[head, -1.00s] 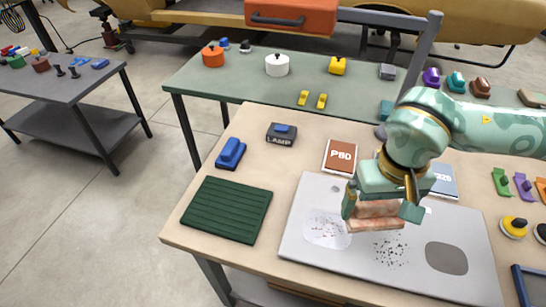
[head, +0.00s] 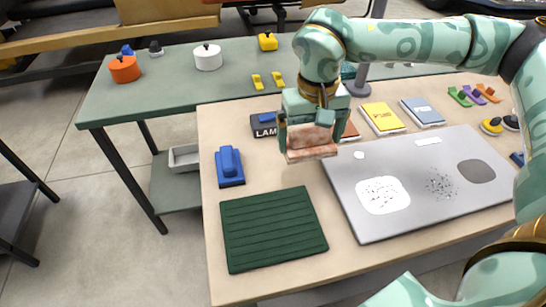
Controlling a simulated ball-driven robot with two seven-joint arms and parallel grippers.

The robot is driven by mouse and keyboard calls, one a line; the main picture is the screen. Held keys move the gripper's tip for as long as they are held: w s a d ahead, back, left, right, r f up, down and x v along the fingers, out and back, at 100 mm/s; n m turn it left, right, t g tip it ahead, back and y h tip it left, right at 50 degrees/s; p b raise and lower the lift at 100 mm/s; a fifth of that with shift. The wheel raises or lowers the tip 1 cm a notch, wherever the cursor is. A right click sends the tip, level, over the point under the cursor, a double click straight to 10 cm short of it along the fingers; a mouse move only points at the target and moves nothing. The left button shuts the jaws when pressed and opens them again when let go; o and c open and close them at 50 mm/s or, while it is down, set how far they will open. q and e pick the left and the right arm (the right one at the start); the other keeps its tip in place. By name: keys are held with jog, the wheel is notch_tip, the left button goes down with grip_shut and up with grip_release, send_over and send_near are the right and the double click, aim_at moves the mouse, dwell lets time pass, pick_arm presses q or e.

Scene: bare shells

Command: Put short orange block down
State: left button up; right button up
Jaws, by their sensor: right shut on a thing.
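The short orange block (head: 311,154) is a worn, brownish-orange piece in the head view. My right gripper (head: 313,140) is shut on it and points down. The block appears held above the tan table (head: 226,115), between the green ribbed mat (head: 272,229) and the dark "LAMP" box (head: 262,128). The fingers and palm hide its upper part. Its exact height above the table is hard to tell. My left gripper is not in view.
A blue sanding-block-like tool (head: 229,167) stands left of the held block. A grey panel (head: 400,218) with patches and specks lies to the right. A yellow booklet (head: 382,117) and a blue booklet (head: 422,111) lie behind it. Bare tabletop shows around the mat.

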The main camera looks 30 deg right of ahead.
jog(key=w+f+b, duration=0.1)
jog(key=w+f, duration=0.1)
jog(key=w+a+f+b, duration=0.1)
jog(key=w+f, duration=0.1)
jog(key=w+a+f+b, duration=0.1)
jog(key=w+f, duration=0.1)
jog(key=w, duration=0.1)
jog(key=shift+f, duration=0.25)
jog(key=shift+w+a+f+b, duration=0.1)
jog(key=shift+w+f+b, duration=0.25)
jog(key=shift+w, duration=0.1)
jog(key=shift+w+f, duration=0.2)
jog(key=shift+f, duration=0.15)
notch_tip(320, 180, down, 3)
jog(key=shift+w+f+b, duration=0.15)
jog(key=shift+f+b, duration=0.05)
jog(key=shift+b, duration=0.95)
jog(key=shift+r, duration=0.2)
jog(key=o, duration=0.5)
jog(key=shift+f, duration=0.15)
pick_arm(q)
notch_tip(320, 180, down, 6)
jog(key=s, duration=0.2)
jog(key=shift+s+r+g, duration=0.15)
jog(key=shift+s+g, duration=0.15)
